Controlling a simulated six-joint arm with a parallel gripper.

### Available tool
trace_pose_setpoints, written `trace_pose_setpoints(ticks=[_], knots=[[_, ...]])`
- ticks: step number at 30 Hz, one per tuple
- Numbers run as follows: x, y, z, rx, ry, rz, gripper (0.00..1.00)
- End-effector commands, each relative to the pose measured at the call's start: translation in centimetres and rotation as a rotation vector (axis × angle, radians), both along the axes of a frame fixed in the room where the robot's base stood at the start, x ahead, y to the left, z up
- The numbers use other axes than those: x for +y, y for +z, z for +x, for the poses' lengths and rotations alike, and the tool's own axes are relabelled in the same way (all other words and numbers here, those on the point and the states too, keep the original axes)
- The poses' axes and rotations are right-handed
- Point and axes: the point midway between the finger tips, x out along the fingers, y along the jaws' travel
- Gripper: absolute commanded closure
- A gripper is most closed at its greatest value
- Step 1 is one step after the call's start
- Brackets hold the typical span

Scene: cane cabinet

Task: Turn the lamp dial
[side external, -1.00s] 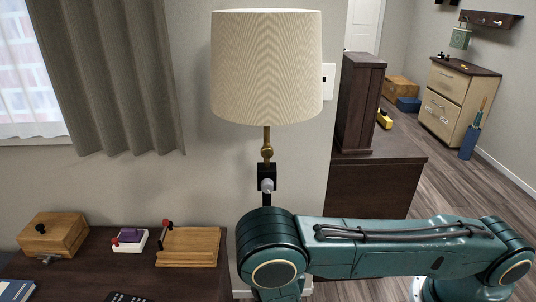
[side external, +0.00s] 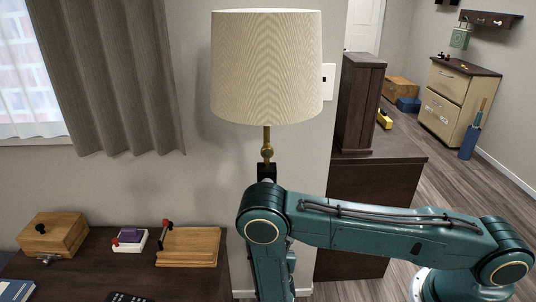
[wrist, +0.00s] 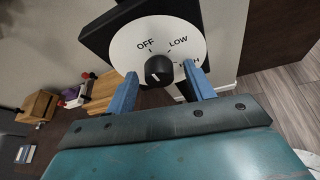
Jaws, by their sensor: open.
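The lamp (side external: 266,67) has a cream shade on a brass stem, with a black box (side external: 266,171) below it, partly hidden by my arm. In the wrist view, the dial is a black knob (wrist: 158,70) on a round white plate (wrist: 127,52) marked OFF, LOW and a partly covered HIGH. A white mark shows on the knob's lower side. My gripper (wrist: 161,72) is open, with its blue fingers to the left and right of the knob and gaps showing on both sides. Depth between fingertips and knob is hard to tell. The gripper is hidden in the side view.
A dark desk at left holds a wooden box (side external: 54,233), a purple-topped white switch box (side external: 130,240) and a wooden board with a red-tipped lever (side external: 188,247). A dark cabinet (side external: 361,103) stands right of the lamp. Grey wall lies behind.

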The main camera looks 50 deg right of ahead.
Motion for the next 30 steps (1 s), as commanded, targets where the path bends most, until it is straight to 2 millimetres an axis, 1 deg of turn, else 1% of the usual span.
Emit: trace_pose_setpoints(ticks=[5, 9, 12, 20, 30], knots=[[0.00, 0.00, 0.00, 0.000, 0.000, 0.000, 0.47], [0.01, 0.00, -0.01, 0.000, 0.000, 0.000, 0.74], [0.01, 0.01, -0.01, 0.000, 0.000, 0.000, 0.91], [-0.04, -0.01, -0.05, -0.020, 0.000, 0.019, 0.91], [-0.12, -0.07, -0.12, -0.134, 0.001, 0.129, 0.91]])
